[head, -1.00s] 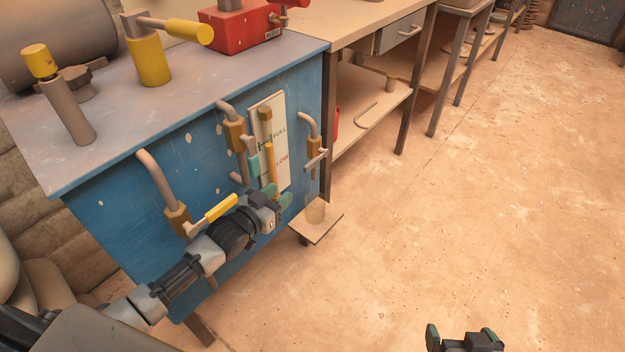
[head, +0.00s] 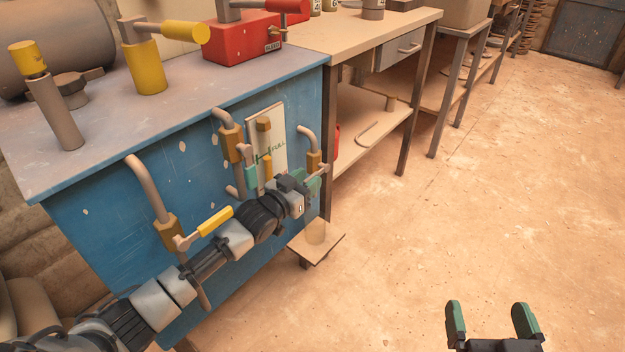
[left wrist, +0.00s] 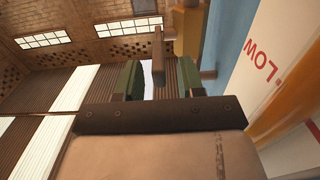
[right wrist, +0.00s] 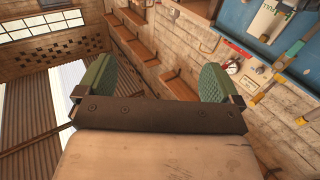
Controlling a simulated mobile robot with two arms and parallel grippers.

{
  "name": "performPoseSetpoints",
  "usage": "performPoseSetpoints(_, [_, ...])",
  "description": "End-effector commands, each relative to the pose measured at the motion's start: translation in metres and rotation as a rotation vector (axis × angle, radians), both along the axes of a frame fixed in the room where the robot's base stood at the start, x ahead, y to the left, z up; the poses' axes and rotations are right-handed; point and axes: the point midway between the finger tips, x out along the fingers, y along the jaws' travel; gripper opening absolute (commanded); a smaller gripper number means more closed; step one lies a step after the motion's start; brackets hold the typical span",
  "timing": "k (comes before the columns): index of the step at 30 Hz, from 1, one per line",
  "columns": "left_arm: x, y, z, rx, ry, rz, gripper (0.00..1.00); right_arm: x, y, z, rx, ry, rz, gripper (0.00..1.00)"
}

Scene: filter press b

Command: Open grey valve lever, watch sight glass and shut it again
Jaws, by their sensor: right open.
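The grey valve lever (head: 318,171) is on the brass valve (head: 314,160) at the right end of the blue tank's front. My left gripper (head: 306,180) is at this lever. In the left wrist view the grey lever (left wrist: 157,58) stands between the spread fingers (left wrist: 160,82), with gaps visible on both sides. The sight glass (head: 268,168) shows yellow liquid beside a white plate (head: 280,135) marked FULL. My left arm hides its lower part; the LOW mark (left wrist: 265,62) shows in the left wrist view. My right gripper (head: 491,322) is open and empty above the floor.
A clear cup (head: 316,233) stands on a small shelf (head: 322,246) below the grey valve. A yellow-lever valve (head: 214,222) and a teal-lever valve (head: 249,156) are further left. A workbench (head: 375,45) stands behind. The floor at right is clear.

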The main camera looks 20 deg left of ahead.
Motion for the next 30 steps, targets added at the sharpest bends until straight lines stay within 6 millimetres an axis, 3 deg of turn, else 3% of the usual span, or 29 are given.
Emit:
performPoseSetpoints(6, [0.017,-0.006,-0.001,0.000,0.000,0.000,0.38,0.000,0.003,0.017,0.037,-0.138,0.009,0.95])
performPoseSetpoints(19, [0.022,-0.008,0.000,0.000,0.001,0.000,0.38,-0.001,0.004,0.023,0.049,-0.184,0.011,0.95])
performPoseSetpoints(26, [0.022,-0.008,0.000,0.000,0.001,0.000,0.03,-0.001,0.004,0.023,0.049,-0.183,0.011,0.95])
performPoseSetpoints(30, [0.022,-0.008,0.000,0.000,0.001,0.000,0.00,-0.001,0.004,0.023,0.049,-0.183,0.010,0.95])
